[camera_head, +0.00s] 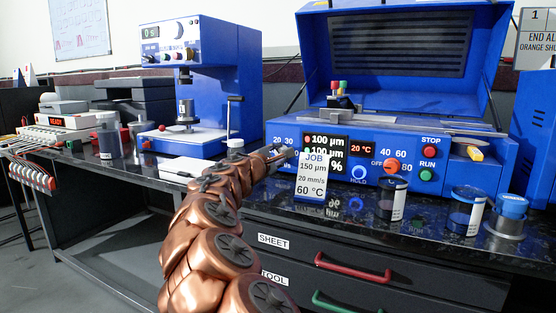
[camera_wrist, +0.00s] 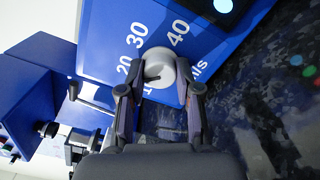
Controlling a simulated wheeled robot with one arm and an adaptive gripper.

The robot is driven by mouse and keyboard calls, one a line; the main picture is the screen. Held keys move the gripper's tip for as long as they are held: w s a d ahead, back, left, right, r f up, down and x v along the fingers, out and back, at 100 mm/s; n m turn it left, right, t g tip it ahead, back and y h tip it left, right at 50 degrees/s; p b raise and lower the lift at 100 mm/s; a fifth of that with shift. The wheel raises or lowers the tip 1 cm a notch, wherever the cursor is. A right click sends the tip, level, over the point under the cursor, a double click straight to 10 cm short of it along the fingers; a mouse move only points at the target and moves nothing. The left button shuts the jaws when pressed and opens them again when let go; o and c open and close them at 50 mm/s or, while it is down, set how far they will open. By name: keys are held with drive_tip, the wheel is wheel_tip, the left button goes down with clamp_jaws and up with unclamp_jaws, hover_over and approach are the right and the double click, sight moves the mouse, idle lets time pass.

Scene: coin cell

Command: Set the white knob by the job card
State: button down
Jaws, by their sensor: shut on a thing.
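The white knob (camera_wrist: 158,64) sits on the blue front panel of the coater (camera_head: 440,150), inside a dial marked 20, 30 and 40. My gripper (camera_wrist: 160,88) has one finger on each side of the knob and is shut on it. I cannot read which number the knob points to. In the head view my gripper (camera_head: 281,157) is at the left end of the panel and hides the knob. The job card (camera_head: 313,178) stands before the panel and reads 150 µm, 20 mm/s, 60 °C.
An orange knob (camera_head: 391,168), a blue-ringed HOLD knob (camera_head: 358,173) and the green RUN button (camera_head: 426,175) are on the same panel. Jars (camera_head: 466,210) stand along the counter's right front. A blue press (camera_head: 205,85) stands at left. Drawers with red and green handles are below.

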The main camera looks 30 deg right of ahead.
drive_tip(key=shift+m+b, duration=0.4)
drive_tip(key=shift+m, duration=0.4)
drive_tip(key=c, duration=0.8)
unclamp_jaws()
drive_tip(key=shift+a, duration=0.1)
drive_tip(key=v, duration=1.2)
